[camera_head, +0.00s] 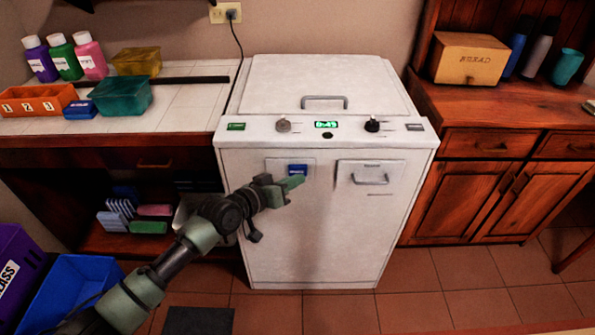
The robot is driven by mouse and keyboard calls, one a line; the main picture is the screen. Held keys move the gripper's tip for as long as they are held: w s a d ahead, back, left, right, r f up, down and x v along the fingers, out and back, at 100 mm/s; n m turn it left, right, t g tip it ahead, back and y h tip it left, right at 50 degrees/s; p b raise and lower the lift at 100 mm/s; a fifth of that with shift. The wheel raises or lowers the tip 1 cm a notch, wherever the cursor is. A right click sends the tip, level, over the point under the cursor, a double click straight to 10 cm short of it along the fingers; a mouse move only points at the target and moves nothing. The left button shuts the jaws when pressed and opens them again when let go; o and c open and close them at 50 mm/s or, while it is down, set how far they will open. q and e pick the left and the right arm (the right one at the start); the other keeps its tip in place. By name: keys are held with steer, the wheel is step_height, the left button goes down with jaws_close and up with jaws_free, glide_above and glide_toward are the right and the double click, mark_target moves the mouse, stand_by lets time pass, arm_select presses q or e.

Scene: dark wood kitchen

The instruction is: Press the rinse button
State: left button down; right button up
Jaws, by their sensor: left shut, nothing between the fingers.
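The white top-loading washing machine (320,235) stands in the middle with its lid closed. Its top strip has a green-lit display (326,124), a green button (236,127) at the left, a grey button (415,127) at the right and two knobs. A blue square (298,170) with tiny lettering sits on a white panel on the front; I cannot read which control is marked rinse. My left gripper (293,183) is shut and empty, its green tips just below the blue square in the picture. I cannot tell whether they touch the front. My right gripper is not in view.
A drawer front with a handle (370,179) is right of the blue square. A tiled counter (190,98) holds bottles and boxes at left. Wooden cabinets (466,200) flank the machine at right. Blue (75,290) and purple bins stand at lower left.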

arm_select(q)
steer(key=shift+s, duration=0.1)
steer(key=s+p, duration=0.5)
steer(key=s, duration=0.1)
steer(key=shift+d, duration=0.1)
stand_by(0.4)
stand_by(0.6)
stand_by(1.3)
